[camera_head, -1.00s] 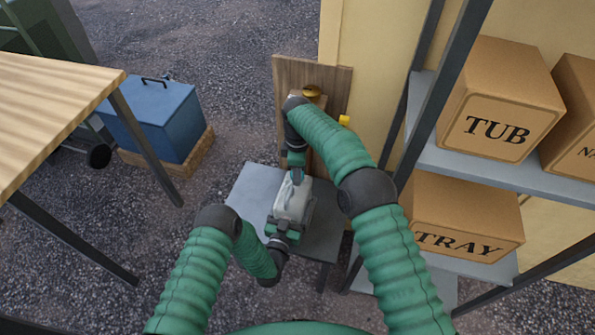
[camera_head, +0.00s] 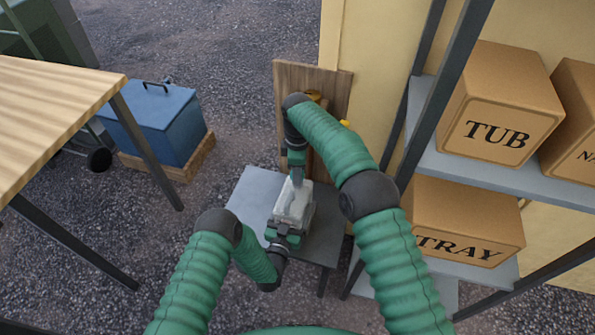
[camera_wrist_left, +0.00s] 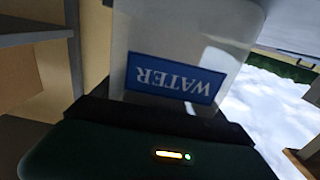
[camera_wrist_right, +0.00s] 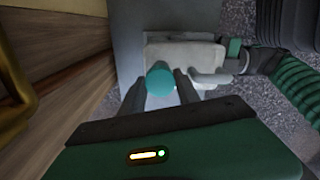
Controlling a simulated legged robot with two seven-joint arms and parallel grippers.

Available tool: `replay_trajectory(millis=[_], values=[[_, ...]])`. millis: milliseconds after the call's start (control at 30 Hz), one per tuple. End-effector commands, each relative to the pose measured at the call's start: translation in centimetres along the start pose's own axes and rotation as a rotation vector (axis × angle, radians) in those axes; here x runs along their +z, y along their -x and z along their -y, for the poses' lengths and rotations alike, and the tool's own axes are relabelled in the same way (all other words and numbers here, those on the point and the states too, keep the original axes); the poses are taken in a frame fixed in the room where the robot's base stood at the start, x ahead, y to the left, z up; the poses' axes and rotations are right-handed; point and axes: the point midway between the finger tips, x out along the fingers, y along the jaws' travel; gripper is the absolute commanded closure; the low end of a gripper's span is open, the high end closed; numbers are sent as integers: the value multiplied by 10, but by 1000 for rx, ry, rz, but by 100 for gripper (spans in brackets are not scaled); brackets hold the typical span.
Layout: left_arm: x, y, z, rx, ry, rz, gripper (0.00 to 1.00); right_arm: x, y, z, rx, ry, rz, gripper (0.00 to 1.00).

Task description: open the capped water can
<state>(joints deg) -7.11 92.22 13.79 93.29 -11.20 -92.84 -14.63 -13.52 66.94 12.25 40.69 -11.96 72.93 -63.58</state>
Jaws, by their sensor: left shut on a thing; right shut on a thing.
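The water can (camera_head: 295,203) is a pale, whitish container standing on a small grey table (camera_head: 250,190). Its blue label reading WATER (camera_wrist_left: 175,78) shows upside down in the left wrist view. My left gripper (camera_head: 283,236) is shut on the near side of the can's body; its dark jaws cross below the label in the left wrist view. My right gripper (camera_head: 296,178) reaches down from the far side. In the right wrist view its two fingers are shut on the round teal cap (camera_wrist_right: 160,78), which still sits at the can. The cap is hidden in the head view.
A wooden board (camera_head: 290,95) stands behind the small table. A shelf (camera_head: 485,172) with boxes marked TUB (camera_head: 500,100) and TRAY (camera_head: 460,222) is close on the right. A blue chest (camera_head: 160,125) and a wooden-topped table (camera_head: 50,110) are on the left.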

Motion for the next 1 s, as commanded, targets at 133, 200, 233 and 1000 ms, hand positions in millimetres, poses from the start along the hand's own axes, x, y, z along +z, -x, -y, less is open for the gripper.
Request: replay_trajectory(millis=[133,200,233,1000], values=[[1,0,0,-1,0,4,100,0,12,-1,3,0,-1,100],[1,0,0,-1,0,4,100,0,23,-1,4,0,-2,100],[1,0,0,-1,0,4,100,0,28,-1,3,0,-1,100],[-1,9,0,-1,0,2,0,0,43,0,0,0,0,100]])
